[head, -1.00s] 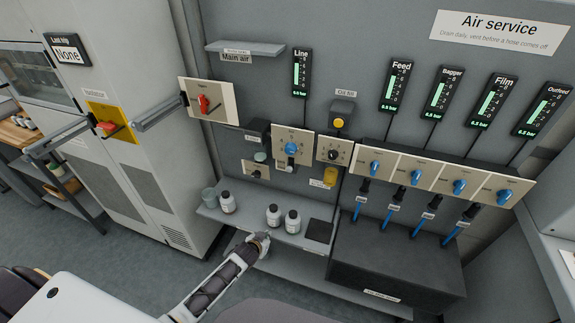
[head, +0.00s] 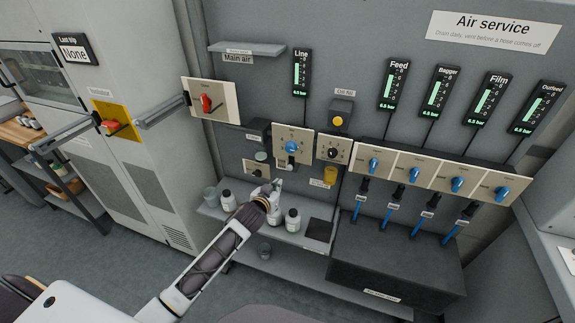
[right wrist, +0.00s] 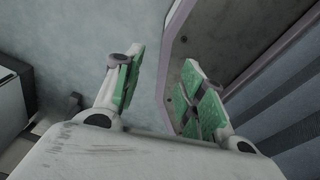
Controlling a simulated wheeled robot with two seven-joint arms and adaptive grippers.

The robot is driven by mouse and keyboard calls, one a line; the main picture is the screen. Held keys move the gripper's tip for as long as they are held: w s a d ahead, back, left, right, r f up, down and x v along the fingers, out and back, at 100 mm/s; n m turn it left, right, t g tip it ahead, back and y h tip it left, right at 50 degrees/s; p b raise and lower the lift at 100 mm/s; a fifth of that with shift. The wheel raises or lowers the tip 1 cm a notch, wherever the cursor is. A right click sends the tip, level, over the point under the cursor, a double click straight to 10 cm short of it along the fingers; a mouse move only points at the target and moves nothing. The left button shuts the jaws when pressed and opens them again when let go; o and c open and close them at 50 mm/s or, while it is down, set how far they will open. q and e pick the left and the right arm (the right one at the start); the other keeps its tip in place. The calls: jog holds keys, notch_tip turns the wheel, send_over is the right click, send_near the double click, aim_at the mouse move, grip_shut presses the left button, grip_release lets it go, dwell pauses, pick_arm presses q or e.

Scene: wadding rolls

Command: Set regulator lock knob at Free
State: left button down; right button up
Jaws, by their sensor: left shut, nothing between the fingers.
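My left gripper (head: 277,183) is shut and empty, below and a little left of this panel, in front of the bottle shelf and apart from the knob. In the right wrist view my right gripper (right wrist: 160,85) is open, its green-padded fingers apart with nothing between them.
A panel with a black knob (head: 332,153) sits just right. A small knob plate (head: 257,170) is close to my left gripper. White bottles (head: 292,220) stand on the shelf (head: 318,248) below. A red switch (head: 206,103) is at left and blue valves (head: 415,175) are at right.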

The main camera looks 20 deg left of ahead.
pick_arm(q)
jog(key=t, duration=0.1)
send_near(290, 168)
notch_tip(290, 168, up, 4)
jog(key=s, duration=0.1)
jog(key=shift+s+a+f, duration=0.15)
jog(key=shift+a+f, duration=0.05)
jog(key=shift+a, duration=0.1)
pick_arm(e)
jog(key=shift+s+a+f, duration=0.2)
jog(key=shift+s+a, duration=0.05)
jog(key=shift+a, duration=0.1)
jog(key=shift+d, duration=0.2)
pick_arm(q)
jog(key=x, duration=0.9)
jog(key=shift+d+r, duration=0.1)
jog(key=shift+w, duration=0.55)
pick_arm(e)
jog(key=shift+s+d+r, duration=0.15)
jog(key=shift+d+r, duration=0.05)
jog(key=shift+r, duration=0.1)
jog(key=shift+a, duration=0.1)
